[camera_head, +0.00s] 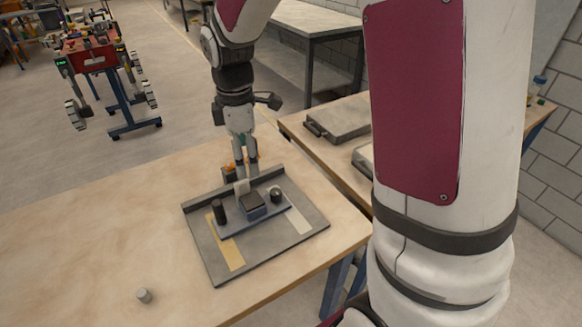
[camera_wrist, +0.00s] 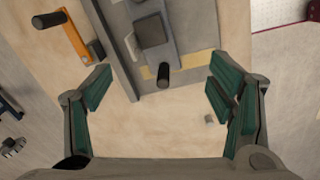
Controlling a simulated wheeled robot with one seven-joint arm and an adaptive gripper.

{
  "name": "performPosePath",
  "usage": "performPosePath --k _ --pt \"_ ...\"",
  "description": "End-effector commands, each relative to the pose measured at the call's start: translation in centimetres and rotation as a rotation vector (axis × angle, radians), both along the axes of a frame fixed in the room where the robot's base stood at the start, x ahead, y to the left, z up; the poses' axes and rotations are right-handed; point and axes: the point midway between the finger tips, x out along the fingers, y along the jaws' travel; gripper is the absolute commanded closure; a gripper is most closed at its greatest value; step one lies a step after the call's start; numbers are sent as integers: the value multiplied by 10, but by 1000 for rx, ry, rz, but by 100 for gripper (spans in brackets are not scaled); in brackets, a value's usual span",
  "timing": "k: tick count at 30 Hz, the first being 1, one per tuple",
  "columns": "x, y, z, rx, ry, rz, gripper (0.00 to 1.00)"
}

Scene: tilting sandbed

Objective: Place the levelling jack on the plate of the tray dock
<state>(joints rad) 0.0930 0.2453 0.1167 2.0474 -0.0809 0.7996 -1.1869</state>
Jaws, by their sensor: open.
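The grey tray dock (camera_head: 275,240) lies on the wooden table, with a raised wall along its far edge; its rim also shows in the wrist view (camera_wrist: 118,60). A blue-grey bar (camera_head: 238,224) on it carries a dark block (camera_head: 252,205), a black cylinder (camera_head: 219,212) and a dark round knob (camera_head: 276,194). An orange bar with black ends (camera_wrist: 75,42) lies beyond the wall. I cannot tell for sure which piece is the levelling jack. My gripper (camera_head: 245,170) is open above the dock's far side. In the wrist view its green-padded fingers (camera_wrist: 160,88) are apart and hold nothing.
A small grey cylinder (camera_head: 144,295) stands alone near the table's front edge. The table's left part is clear. A second table with flat grey trays (camera_head: 338,122) is behind right. A red box on a blue wheeled stand (camera_head: 92,55) is on the floor at upper left.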

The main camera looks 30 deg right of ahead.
Motion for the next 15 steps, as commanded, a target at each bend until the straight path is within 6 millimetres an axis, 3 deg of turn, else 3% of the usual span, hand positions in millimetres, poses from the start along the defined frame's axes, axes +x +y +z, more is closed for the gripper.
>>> performPosePath --k 1,6,15 --pt "-13 0 21 -1 -34 -70 24" --pt "-58 -2 69 18 -122 -337 24" --pt "-147 -2 120 133 -265 -807 24"
